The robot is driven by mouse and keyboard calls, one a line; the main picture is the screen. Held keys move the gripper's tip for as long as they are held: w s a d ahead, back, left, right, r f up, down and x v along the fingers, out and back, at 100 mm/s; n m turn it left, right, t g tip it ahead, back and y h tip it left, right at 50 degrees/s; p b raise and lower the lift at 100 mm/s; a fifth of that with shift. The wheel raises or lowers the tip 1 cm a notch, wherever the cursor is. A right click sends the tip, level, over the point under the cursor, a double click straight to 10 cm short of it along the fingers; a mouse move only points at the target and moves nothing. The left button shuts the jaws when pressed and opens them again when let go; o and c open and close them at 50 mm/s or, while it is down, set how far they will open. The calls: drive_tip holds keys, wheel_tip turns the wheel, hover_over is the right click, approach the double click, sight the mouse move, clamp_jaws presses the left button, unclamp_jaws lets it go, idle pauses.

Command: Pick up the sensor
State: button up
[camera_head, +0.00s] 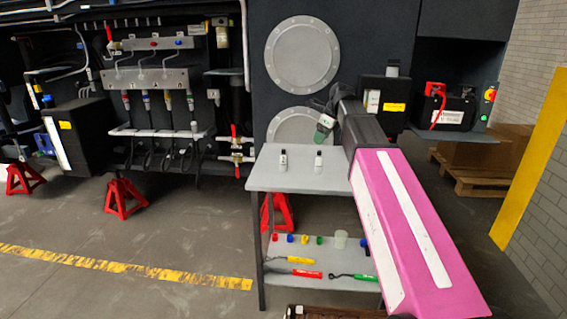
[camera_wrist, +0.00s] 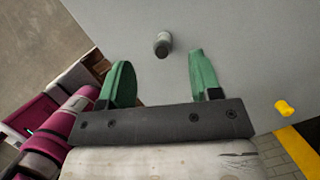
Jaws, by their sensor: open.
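Two small white, dark-topped cylinders that look like sensors stand upright on the grey table top (camera_head: 265,182) in the head view. One is the left sensor (camera_head: 283,161), the other the right sensor (camera_head: 318,161). My gripper (camera_head: 322,132) is above the back of the table, apart from both. In the wrist view my gripper (camera_wrist: 160,62) has its green fingers spread and empty. One grey, dark-ended sensor (camera_wrist: 162,45) shows beyond the gap between the fingertips, not touched. I cannot tell which of the two it is.
The table's lower shelf (camera_head: 310,255) holds several coloured caps, a clear cup and tools. The dark chassis (camera_head: 265,105) stands behind, with a black box (camera_head: 382,98) at the right. Red stands (camera_head: 124,198) are on the floor. A yellow piece (camera_wrist: 285,107) shows in the wrist view.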

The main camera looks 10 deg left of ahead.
drive_tip(key=m, duration=0.1)
approach(285, 153)
drive_tip(key=f, duration=0.2)
drive_tip(key=shift+w+a+x, duration=0.1)
drive_tip(key=shift+a+x, duration=0.05)
drive_tip(key=shift+x, duration=2.4)
drive_tip(key=shift+w+a+x, duration=0.1)
drive_tip(key=shift+w+x, duration=0.05)
drive_tip(key=shift+x, duration=2.45)
drive_tip(key=shift+r, duration=0.2)
clamp_jaws()
